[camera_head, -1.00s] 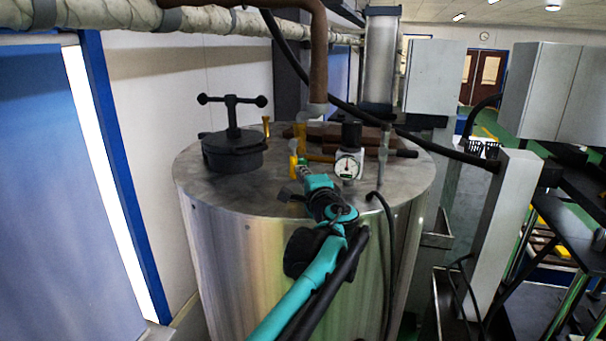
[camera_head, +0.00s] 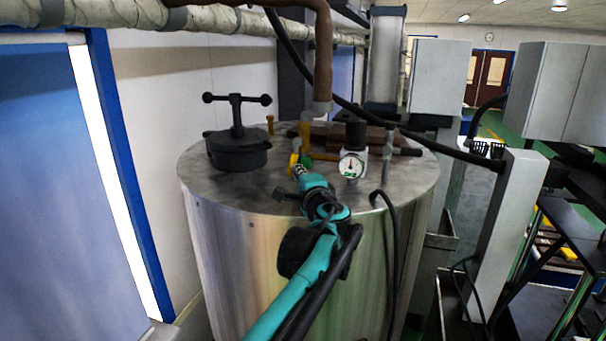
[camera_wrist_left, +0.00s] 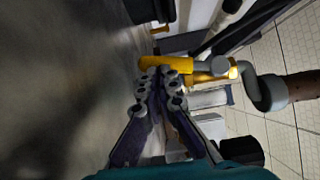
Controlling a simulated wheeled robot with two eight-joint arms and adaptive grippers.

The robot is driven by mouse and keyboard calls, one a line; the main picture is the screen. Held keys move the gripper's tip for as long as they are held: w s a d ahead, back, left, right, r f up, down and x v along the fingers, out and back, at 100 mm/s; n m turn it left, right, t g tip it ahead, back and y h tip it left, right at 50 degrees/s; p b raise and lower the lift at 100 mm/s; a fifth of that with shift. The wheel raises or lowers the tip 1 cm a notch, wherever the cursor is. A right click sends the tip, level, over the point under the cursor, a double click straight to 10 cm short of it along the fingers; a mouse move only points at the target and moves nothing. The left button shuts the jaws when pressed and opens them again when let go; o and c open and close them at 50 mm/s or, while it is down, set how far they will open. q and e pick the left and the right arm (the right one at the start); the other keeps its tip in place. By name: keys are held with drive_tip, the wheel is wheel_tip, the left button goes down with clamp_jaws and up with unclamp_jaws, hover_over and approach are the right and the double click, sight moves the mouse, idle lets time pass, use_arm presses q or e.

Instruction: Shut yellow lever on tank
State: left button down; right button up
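The steel tank (camera_head: 250,195) stands in the middle of the head view. The yellow lever (camera_head: 293,162) is on its top, near the foot of the yellow pipe fitting; it also shows in the left wrist view (camera_wrist_left: 166,64), just beyond the fingertips. My left gripper (camera_head: 299,171) reaches over the tank's front rim to the lever. In the left wrist view its fingers (camera_wrist_left: 158,84) converge, with their tips together beside the lever. I cannot tell whether they touch it. The arm hides part of the tank front. My right gripper is not in view.
A black clamp lid (camera_head: 237,148) stands left on the tank top. A pressure gauge (camera_head: 351,166) stands close to the right of my gripper. A brown pipe (camera_head: 323,60) comes down behind. A black hose (camera_head: 388,225) hangs over the front right rim.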

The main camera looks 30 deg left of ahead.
use_arm(q)
drive_tip(key=shift+s+a, duration=0.2)
drive_tip(key=shift+a, duration=0.4)
drive_tip(key=shift+s+a, duration=0.15)
drive_tip(key=shift+a, duration=0.45)
drive_tip(key=shift+s+a+r, duration=0.15)
drive_tip(key=shift+a+r, duration=0.1)
drive_tip(key=shift+a, duration=0.35)
drive_tip(key=shift+s+a+r, duration=0.1)
drive_tip(key=shift+a+r, duration=0.15)
drive_tip(key=shift+a, duration=0.3)
drive_tip(key=shift+s+a+r+m+t+y, duration=0.1)
drive_tip(key=shift+a+r+m+t+y, duration=0.2)
drive_tip(key=shift+a+m, duration=0.25)
drive_tip(key=shift+a+r+b, duration=0.25)
drive_tip(key=shift+r+b, duration=0.1)
drive_tip(key=shift+s+a+r+m+t+y+b, duration=0.15)
drive_tip(key=shift+a+r+m+t+y+b, duration=0.3)
drive_tip(key=shift+m, duration=0.7)
drive_tip(key=shift+a+r+m+t, duration=0.15)
drive_tip(key=shift+r+m+t, duration=0.25)
drive_tip(key=shift+m+t, duration=0.1)
drive_tip(key=v, duration=1.2)
drive_tip(key=shift+r, duration=0.1)
